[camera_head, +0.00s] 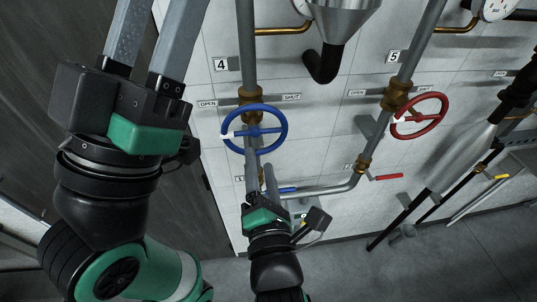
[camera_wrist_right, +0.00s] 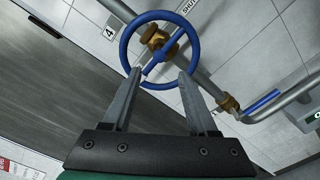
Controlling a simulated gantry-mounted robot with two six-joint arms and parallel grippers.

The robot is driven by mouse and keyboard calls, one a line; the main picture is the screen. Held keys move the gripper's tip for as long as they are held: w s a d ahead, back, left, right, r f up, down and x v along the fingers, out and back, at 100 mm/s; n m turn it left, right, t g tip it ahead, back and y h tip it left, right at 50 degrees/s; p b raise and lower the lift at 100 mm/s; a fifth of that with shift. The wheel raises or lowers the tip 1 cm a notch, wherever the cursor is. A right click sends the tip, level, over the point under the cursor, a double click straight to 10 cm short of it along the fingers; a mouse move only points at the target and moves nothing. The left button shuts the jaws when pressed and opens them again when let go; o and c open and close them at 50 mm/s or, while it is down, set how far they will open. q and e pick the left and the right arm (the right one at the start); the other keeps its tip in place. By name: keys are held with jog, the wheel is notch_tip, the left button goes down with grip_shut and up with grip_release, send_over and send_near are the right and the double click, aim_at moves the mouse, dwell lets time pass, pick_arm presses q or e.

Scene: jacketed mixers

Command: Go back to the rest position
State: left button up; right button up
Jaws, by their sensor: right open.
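My right gripper (camera_head: 261,188) is the smaller one at the lower middle of the head view, just below the blue valve wheel (camera_head: 255,129). In the right wrist view its two fingers (camera_wrist_right: 161,78) stand wide apart with nothing held. The blue wheel (camera_wrist_right: 160,50) lies ahead of them, with its lower rim near the fingertips; I cannot tell whether they touch. My left gripper (camera_head: 153,40) is large and close at the upper left of the head view. Its fingers are apart, and their tips are out of frame. Nothing shows between its visible finger parts.
A red valve wheel (camera_head: 419,115) sits on the pipe at the right. A blue lever (camera_head: 288,190) and a red lever (camera_head: 387,177) are lower down. A steel funnel (camera_head: 345,17) is at the top. A dark panel (camera_head: 40,60) lies behind my left arm. The floor is open at the lower right.

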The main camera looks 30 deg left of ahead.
jog(key=w+d+r+m+t+h+p, duration=0.2)
jog(key=w+d+r+m+t+h, duration=0.15)
jog(key=d+r, duration=0.75)
jog(key=w+d+r+m+t+h+p, duration=0.2)
jog(key=d+r+m+t, duration=0.15)
jog(key=d+r, duration=0.7)
jog(key=s+d+r+m+t+h, duration=0.1)
jog(key=s+d+r+m, duration=0.5)
jog(key=m, duration=0.6)
jog(key=s+d+r+m+t+h, duration=0.2)
jog(key=s+d+r+m+t, duration=0.2)
jog(key=m, duration=0.8)
jog(key=s+d+r, duration=0.2)
jog(key=s, duration=0.1)
jog(key=shift+s+d+r+t, duration=0.25)
jog(key=shift+s+d+t, duration=0.05)
jog(key=shift+d, duration=0.05)
